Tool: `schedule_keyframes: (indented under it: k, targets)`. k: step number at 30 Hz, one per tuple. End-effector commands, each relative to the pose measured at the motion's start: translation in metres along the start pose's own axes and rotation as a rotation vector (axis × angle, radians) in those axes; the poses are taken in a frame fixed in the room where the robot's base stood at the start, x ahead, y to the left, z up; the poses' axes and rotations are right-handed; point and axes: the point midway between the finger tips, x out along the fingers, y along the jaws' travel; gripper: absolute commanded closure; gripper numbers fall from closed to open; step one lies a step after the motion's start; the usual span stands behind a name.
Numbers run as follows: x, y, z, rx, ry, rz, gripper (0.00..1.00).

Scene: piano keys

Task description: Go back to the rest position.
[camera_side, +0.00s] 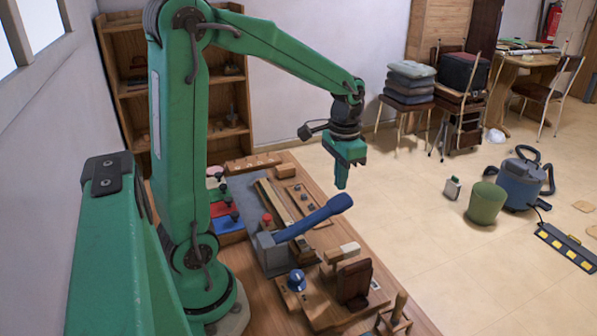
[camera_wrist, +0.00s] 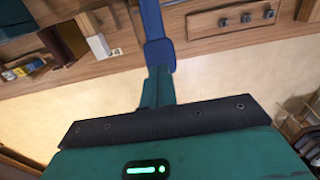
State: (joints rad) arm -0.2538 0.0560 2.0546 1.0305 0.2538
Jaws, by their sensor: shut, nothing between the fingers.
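My gripper (camera_side: 341,184) is green and shut, with nothing between its fingers. It points down, raised over the right edge of the wooden table (camera_side: 375,270) in the side view. The blue lever (camera_side: 315,217) rises from a grey block, and its thick end lies just below my fingertips with a small gap in the picture. In the wrist view my shut fingers (camera_wrist: 158,87) overlap the end of the blue lever (camera_wrist: 153,25); whether they touch cannot be told there. A row of coloured pads with dark knobs (camera_side: 225,212) lies left of the lever, partly behind my arm.
A blue knob (camera_side: 297,281), a brown upright block (camera_side: 354,282) and a white block (camera_side: 349,250) stand at the table's front. A board with dark knobs (camera_side: 301,197) lies behind the lever. A shelf (camera_side: 125,95) stands at the back left.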

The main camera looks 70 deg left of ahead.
Motion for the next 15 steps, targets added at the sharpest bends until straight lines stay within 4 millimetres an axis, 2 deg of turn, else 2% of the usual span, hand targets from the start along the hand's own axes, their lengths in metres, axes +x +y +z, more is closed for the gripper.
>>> schedule_keyframes:
  k: [15]
  targets:
    - [-0.0046, 0.0028, 0.0023, 0.001, 0.011, -0.003, 1.0]
